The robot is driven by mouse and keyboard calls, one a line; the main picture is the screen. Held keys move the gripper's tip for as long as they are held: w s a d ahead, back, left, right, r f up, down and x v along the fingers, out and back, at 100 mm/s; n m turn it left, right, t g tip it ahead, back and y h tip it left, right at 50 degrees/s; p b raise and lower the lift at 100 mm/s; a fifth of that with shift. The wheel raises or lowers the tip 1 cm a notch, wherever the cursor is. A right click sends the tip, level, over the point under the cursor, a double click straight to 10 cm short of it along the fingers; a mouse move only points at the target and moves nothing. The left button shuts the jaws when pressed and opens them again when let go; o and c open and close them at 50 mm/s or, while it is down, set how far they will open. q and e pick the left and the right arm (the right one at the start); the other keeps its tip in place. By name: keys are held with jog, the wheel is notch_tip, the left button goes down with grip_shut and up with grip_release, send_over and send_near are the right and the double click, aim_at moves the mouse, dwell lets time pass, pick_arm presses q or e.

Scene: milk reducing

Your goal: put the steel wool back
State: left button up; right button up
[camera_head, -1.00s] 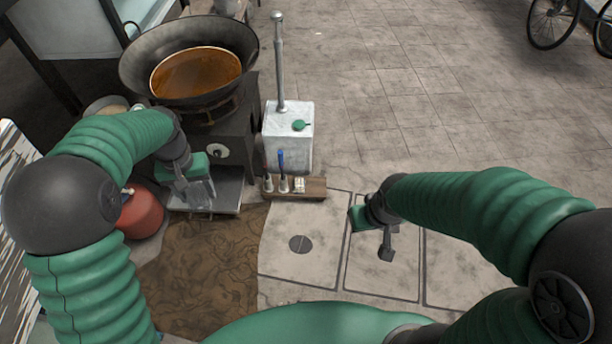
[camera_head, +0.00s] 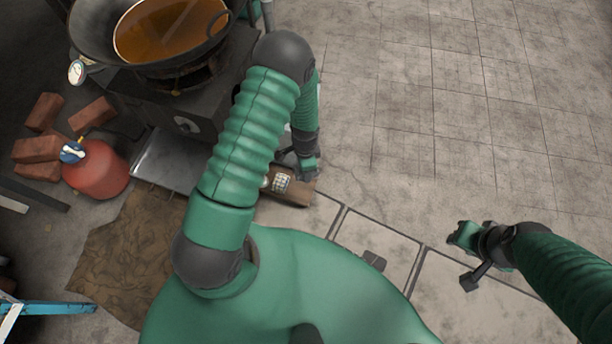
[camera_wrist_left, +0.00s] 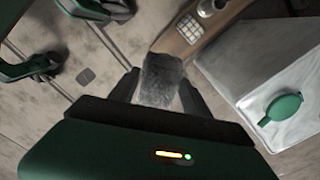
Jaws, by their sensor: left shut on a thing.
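The steel wool (camera_wrist_left: 160,80) is a grey fuzzy pad between the two dark fingers of my left gripper (camera_wrist_left: 160,92) in the left wrist view. The gripper is shut on it. Its far end appears close to or over the end of a wooden board (camera_wrist_left: 192,38); I cannot tell whether they touch. In the head view my left gripper (camera_head: 305,172) is beside the right end of the board (camera_head: 291,193), and the steel wool cannot be made out. My right gripper (camera_head: 464,238) hangs over the paving at the right; its fingers are too small to judge.
A stove (camera_head: 205,95) carries a wok (camera_head: 85,35) of brown liquid. A metal tray (camera_head: 168,160), red gas bottle (camera_head: 98,172) and bricks (camera_head: 42,112) are left. Open paving (camera_head: 430,110) lies right.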

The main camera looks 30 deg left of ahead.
pick_arm(q)
jog(key=s+f+m+b, duration=0.35)
jog(key=s+f, duration=0.35)
jog(key=f, duration=0.3)
jog(key=s+f+m+b, duration=0.35)
jog(key=s+f, duration=0.35)
jog(key=f, duration=0.3)
jog(key=shift+n, duration=0.3)
jog(key=w+b, duration=0.2)
jog(key=w, duration=0.3)
jog(key=w+a+f+b, duration=0.1)
jog(key=w+b, duration=0.2)
jog(key=w, duration=0.2)
jog(key=w+a+f+b, duration=0.1)
jog(key=w+b, duration=0.1)
jog(key=w, duration=0.2)
jog(key=shift+w+a+f+b, duration=0.1)
jog(key=shift+w+b, duration=0.3)
jog(key=shift+w+f+b, duration=0.1)
jog(key=shift+w+b, duration=0.35)
jog(key=shift+w, duration=0.1)
notch_tip(320, 180, down, 4)
jog(key=b, duration=0.3)
jog(key=shift+s+r, duration=0.1)
jog(key=shift+r, duration=0.25)
jog(key=shift+c, duration=0.7)
jog(key=shift+r, duration=0.15)
jog(key=o, duration=1.6)
